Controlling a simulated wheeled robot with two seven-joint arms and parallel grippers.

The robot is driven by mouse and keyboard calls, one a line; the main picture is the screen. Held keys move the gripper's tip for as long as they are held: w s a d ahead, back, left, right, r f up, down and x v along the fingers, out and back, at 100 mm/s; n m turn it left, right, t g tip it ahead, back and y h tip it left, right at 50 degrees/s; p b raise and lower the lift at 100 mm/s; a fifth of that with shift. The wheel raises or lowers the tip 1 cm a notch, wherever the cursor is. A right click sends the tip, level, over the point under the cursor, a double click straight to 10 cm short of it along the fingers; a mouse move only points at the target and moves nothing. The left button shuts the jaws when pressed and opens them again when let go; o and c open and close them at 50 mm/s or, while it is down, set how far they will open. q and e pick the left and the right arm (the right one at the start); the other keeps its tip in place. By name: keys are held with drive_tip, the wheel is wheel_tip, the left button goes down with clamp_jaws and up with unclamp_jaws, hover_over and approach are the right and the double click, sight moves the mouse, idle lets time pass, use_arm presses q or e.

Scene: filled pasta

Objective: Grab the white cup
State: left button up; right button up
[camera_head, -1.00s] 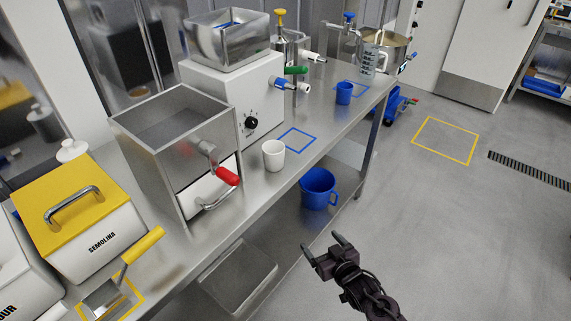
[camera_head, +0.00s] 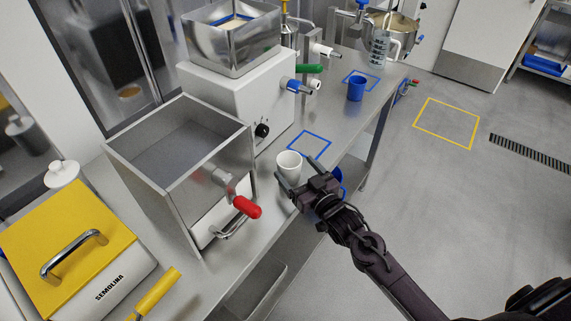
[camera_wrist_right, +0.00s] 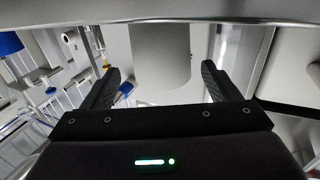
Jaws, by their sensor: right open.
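The white cup (camera_head: 289,163) stands upright on the steel table (camera_head: 318,178) beside the blue square outline. My right gripper (camera_head: 297,171) is open at the cup's near side, and one finger overlaps the cup's lower edge in the head view. In the right wrist view the cup (camera_wrist_right: 160,55) fills the gap ahead of my open fingers (camera_wrist_right: 160,88). No grip shows, and I cannot tell whether a finger touches it. My left gripper is not in view.
A steel hopper box with a red handle (camera_head: 246,207) stands left of the cup. A white machine (camera_head: 235,105) is behind it. A blue cup (camera_head: 356,89) stands farther back. A blue mug (camera_head: 339,181) below is partly hidden by my gripper. Open floor lies right.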

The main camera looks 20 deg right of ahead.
sight(284, 154)
drive_tip(key=w, duration=0.1)
drive_tip(key=w+r+p, duration=0.1)
drive_tip(key=w+a+p, duration=0.1)
drive_tip(key=shift+r, duration=0.25)
drive_tip(key=shift+f+x, duration=0.25)
drive_tip(key=shift+x, duration=0.85)
drive_tip(key=shift+w+a+f, duration=0.1)
drive_tip(key=shift+w, duration=0.15)
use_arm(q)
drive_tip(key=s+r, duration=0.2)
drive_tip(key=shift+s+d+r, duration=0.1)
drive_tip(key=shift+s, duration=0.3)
use_arm(e)
drive_tip(key=c, duration=1.1)
